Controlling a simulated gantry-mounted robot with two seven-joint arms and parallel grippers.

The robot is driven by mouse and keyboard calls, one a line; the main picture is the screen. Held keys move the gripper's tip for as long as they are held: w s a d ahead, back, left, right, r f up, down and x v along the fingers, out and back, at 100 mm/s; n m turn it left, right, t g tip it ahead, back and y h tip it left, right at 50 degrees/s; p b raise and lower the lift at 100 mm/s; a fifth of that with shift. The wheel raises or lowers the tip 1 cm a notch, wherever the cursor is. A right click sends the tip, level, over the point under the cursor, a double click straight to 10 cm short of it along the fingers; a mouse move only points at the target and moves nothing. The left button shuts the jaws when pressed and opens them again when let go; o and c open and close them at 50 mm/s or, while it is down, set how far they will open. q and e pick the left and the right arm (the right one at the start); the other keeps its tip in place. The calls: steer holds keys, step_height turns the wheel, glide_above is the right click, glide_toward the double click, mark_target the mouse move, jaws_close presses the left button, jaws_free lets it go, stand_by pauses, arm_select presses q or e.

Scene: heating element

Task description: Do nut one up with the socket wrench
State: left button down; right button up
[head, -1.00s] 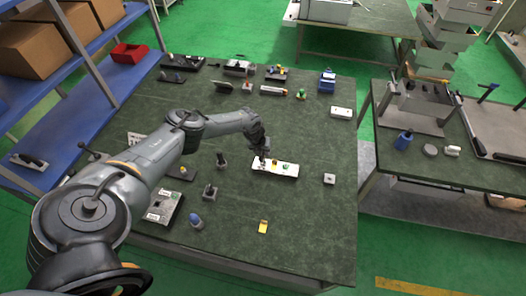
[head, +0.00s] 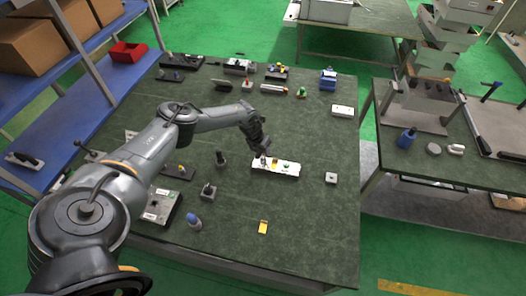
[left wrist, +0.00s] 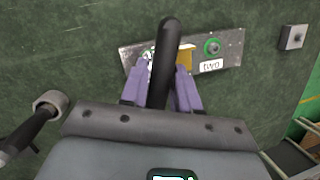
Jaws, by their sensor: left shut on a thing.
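A light metal plate (head: 288,169) lies on the green table. In the left wrist view the plate (left wrist: 232,40) carries a green ring-shaped nut (left wrist: 212,46) above a label reading "two" (left wrist: 211,65). An orange part (left wrist: 186,56) sits left of it, partly behind a finger. The plate's left end is mostly hidden, so nut one cannot be made out. My left gripper (head: 264,152) is over the plate's left end. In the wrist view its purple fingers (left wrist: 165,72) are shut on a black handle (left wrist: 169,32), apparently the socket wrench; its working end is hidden.
Another dark tool with a hexagonal metal head (left wrist: 48,103) stands left of the gripper. Small upright tools (head: 221,159) stand left of the plate. A yellow block (head: 263,227) lies in front, and a small grey block (head: 331,178) to the right. Table between them is clear.

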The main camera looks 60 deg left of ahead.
stand_by(0.5)
arm_select(q)
steer(key=shift+f+m+b, duration=0.1)
steer(key=shift+m+b, duration=0.6)
steer(key=shift+a+m+h+b, duration=0.1)
steer(key=shift+m+h+b, duration=0.3)
steer(key=shift+m+b, duration=0.95)
steer(key=shift+m, duration=0.05)
steer(key=shift+f+m+h+b, duration=0.1)
steer(key=shift+m+h+b, duration=0.2)
steer(key=shift+m+b, duration=0.45)
steer(key=shift+m+g+b, duration=0.4)
steer(key=shift+m+b, duration=0.55)
steer(key=shift+b, duration=0.1)
steer(key=shift+m+h, duration=0.3)
